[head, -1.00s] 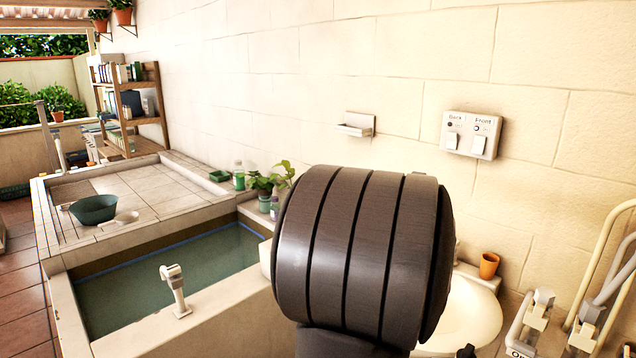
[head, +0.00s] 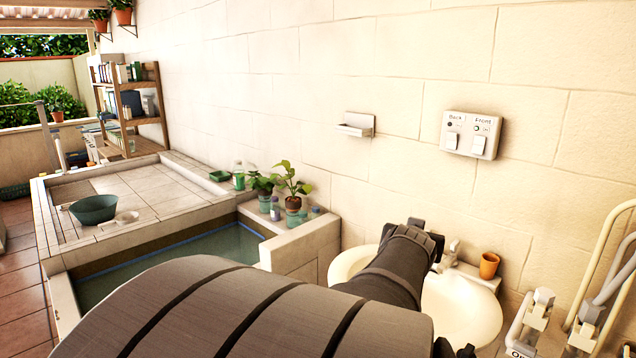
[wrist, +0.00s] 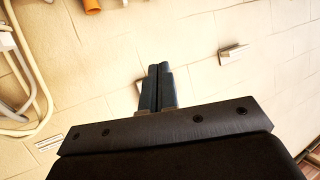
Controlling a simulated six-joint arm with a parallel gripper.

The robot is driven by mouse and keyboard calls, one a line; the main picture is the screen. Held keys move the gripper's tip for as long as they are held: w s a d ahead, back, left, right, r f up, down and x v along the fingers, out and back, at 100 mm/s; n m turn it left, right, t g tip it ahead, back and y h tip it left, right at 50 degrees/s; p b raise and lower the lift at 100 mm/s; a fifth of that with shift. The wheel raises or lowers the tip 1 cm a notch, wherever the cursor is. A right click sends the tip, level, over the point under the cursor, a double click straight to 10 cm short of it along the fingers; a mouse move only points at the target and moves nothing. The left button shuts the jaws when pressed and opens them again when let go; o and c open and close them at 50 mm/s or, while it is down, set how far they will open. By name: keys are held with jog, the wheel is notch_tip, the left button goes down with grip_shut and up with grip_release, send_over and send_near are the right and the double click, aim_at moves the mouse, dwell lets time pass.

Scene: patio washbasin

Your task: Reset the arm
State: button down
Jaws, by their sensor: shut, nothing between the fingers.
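My gripper (wrist: 158,70) shows in the wrist view as two dark fingers pressed together, with nothing between them. They stand in front of the pale block wall (wrist: 195,35), apart from the fixtures visible there. In the head view, my dark arm crosses the lower middle and reaches over the white washbasin (head: 480,312). The fingertips cannot be made out in that view. Part of the basin and of the water tank (head: 195,250) is hidden behind my arm.
An orange cup (head: 489,265) stands at the basin's back right beside the tap. A switch panel (head: 471,134) and a small wall shelf (head: 355,126) are on the wall. Curved pipes (head: 600,270) are at the right. Potted plants (head: 292,185) stand on the tank's ledge.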

jog(key=shift+s+a+f, duration=0.1)
jog(key=shift+s+f, duration=0.1)
